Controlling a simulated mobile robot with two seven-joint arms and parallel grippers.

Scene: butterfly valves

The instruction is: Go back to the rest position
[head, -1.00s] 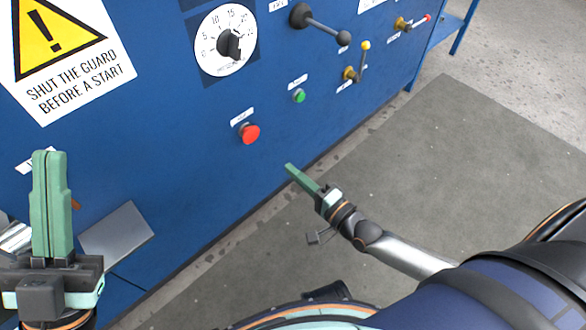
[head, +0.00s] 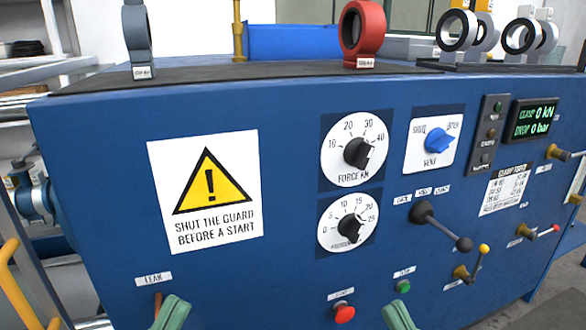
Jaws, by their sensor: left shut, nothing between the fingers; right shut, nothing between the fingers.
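My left gripper (head: 172,314) shows only its green fingertips at the bottom edge, in front of the blue machine panel below the LEAK label. My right gripper (head: 398,317) shows only a green fingertip at the bottom edge, between the red button (head: 343,312) and the lever with the yellow knob (head: 472,266). Both grippers are shut and empty. Their bodies and my arms are below the picture. I cannot tell how far the fingertips are from the panel.
The blue machine (head: 105,215) fills the view ahead, with dials, a blue vent knob (head: 438,141), a black-knobbed lever (head: 440,227) and a green button (head: 403,286). Valve rings, one red (head: 376,28), stand on its top. A yellow rail (head: 22,290) is at lower left.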

